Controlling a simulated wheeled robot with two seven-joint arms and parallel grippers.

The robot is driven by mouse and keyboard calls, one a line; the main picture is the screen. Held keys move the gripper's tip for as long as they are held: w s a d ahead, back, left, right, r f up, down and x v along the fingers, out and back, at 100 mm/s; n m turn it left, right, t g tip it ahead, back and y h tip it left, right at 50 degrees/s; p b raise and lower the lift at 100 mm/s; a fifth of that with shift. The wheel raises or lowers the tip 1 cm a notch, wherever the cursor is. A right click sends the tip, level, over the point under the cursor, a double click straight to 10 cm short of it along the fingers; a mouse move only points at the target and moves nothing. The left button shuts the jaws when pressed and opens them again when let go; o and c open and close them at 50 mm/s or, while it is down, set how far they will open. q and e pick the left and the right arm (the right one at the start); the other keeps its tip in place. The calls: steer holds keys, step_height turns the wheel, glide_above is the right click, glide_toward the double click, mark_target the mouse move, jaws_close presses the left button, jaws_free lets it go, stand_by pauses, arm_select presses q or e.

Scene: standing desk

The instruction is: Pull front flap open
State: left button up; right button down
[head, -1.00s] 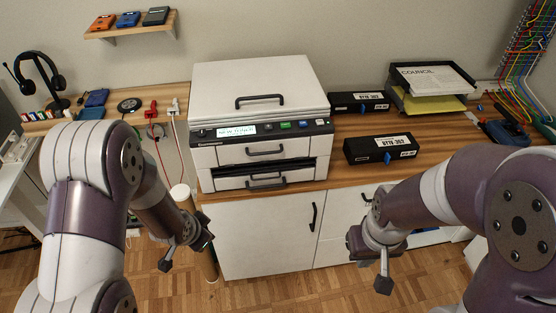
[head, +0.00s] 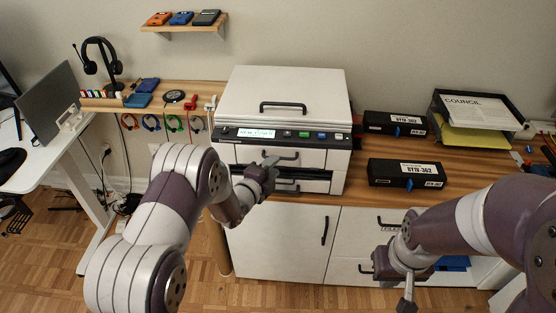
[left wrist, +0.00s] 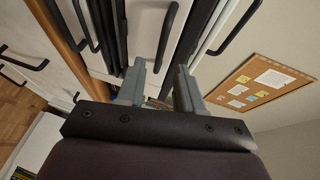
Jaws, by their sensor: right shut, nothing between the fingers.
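The white printer (head: 290,97) stands on the wooden desk, with a lid handle on top and a control panel with a lit display below it. Its upper front flap (head: 312,158) is shut and has a dark bar handle (head: 281,155). A second front panel with a dark handle lies below, partly hidden by my left gripper (head: 270,168). That gripper is in front of the flap near its handle. In the left wrist view its fingers (left wrist: 158,88) are apart, with dark handles beyond them; contact cannot be told. My right gripper (head: 406,298) is shut and empty, low at the right.
Two black cartridge boxes (head: 407,173) lie right of the printer, and a paper tray (head: 470,120) stands behind them. White cabinet doors (head: 275,242) with handles are below the desk. Headphones (head: 100,62) stand at the left.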

arm_select(q)
steer(key=x, duration=0.3)
steer(key=shift+w+f, duration=0.1)
steer(key=shift+w, duration=0.3)
jaws_close()
stand_by(1.1)
